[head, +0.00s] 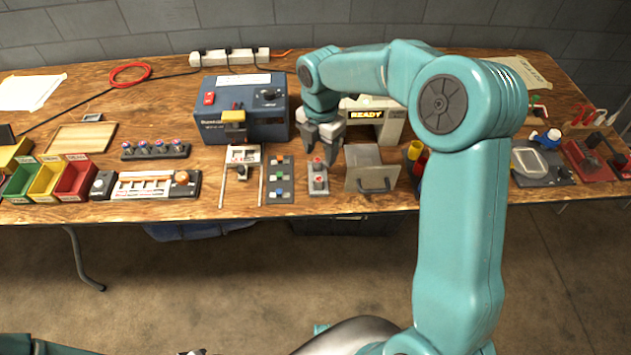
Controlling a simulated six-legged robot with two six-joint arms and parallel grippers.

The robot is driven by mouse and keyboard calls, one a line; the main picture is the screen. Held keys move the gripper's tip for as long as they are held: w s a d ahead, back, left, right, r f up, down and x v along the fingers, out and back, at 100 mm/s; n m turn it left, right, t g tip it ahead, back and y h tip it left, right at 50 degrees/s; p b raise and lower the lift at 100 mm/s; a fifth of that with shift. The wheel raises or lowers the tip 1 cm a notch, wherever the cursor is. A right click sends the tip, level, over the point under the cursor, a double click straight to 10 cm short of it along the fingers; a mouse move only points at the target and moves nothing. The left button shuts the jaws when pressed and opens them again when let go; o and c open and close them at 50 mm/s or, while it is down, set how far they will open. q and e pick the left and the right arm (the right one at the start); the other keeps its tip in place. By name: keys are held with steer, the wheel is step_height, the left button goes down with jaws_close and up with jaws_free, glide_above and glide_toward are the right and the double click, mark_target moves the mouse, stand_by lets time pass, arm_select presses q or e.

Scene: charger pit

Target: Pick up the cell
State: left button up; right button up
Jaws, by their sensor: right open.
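My right gripper (322,151) is open and points down over the table, just in front of the box marked READY (366,114). Just below its fingers is a small grey block with red-topped parts (318,176). I see nothing held between the fingers. No part is clearly marked as the cell, and I cannot tell which one it is. Red and yellow cylinders (415,151) stand to the right, partly hidden by my right arm. A blue charger-like unit (243,107) with a yellow-topped part (234,117) stands left of the gripper. My left gripper is not visible.
A hinged metal flap with a handle (372,178) stands right of the gripper. A button panel (280,180) and a rail frame (242,180) are to its left. Coloured bins (76,181) fill the left. The wooden table's (215,212) front edge is close.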

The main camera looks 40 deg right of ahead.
glide_above(319, 179)
steer(key=f, duration=0.4)
steer(key=shift+d+f, duration=0.25)
steer(key=shift+d, duration=0.1)
steer(key=f, duration=0.5)
steer(key=shift+w+a+f, duration=0.1)
steer(key=shift+a+f, duration=0.2)
steer(key=shift+a, duration=0.05)
jaws_close()
